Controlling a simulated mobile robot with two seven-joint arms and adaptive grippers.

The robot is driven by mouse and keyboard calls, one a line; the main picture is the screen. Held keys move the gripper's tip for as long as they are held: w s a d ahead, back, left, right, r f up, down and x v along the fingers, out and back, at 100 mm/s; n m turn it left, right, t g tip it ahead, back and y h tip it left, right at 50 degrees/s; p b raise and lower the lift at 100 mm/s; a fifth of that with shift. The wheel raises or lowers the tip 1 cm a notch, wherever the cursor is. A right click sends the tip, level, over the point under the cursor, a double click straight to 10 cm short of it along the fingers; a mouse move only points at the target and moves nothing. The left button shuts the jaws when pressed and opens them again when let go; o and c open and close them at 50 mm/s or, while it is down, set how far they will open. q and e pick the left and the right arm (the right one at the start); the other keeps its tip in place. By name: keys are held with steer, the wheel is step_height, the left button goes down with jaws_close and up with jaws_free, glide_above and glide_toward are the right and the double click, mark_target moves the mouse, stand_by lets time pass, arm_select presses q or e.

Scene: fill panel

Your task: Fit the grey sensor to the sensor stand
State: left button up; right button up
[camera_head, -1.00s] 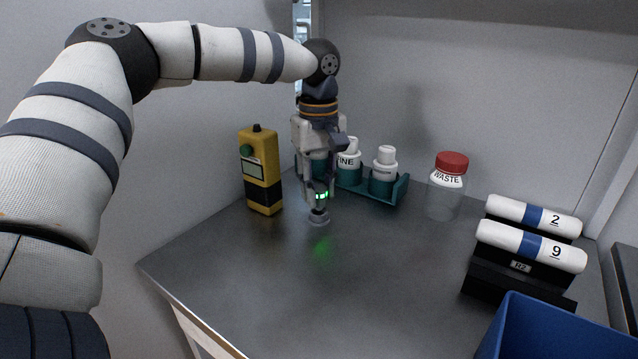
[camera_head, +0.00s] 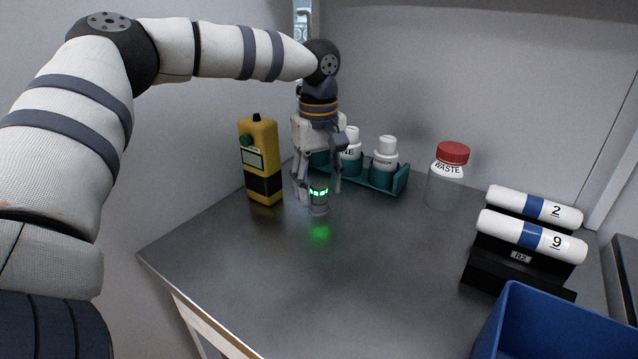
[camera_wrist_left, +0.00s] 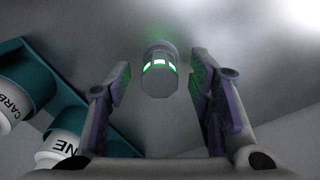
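The grey sensor (camera_head: 318,197), with a ring of green lights, stands upright above the table in the head view. The small round sensor stand (camera_head: 318,210) shows as a grey base directly under it; whether it is fully seated cannot be told. My left gripper (camera_head: 319,187) points down over the sensor with its fingers spread to either side. In the left wrist view the sensor (camera_wrist_left: 159,78) lies between the open fingertips (camera_wrist_left: 163,75), with a gap on both sides. My right gripper is not in view.
A yellow handheld device (camera_head: 261,160) stands close left of the gripper. A teal rack (camera_head: 382,182) with white-capped bottles is just behind. A red-lidded waste jar (camera_head: 447,180), a black rack (camera_head: 515,270) of white tubes and a blue bin (camera_head: 550,325) are right. The front middle table is clear.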

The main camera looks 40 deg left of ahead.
mark_target(318, 185)
arm_select(q)
step_height(318, 185, up, 12)
stand_by(0.4)
stand_by(0.3)
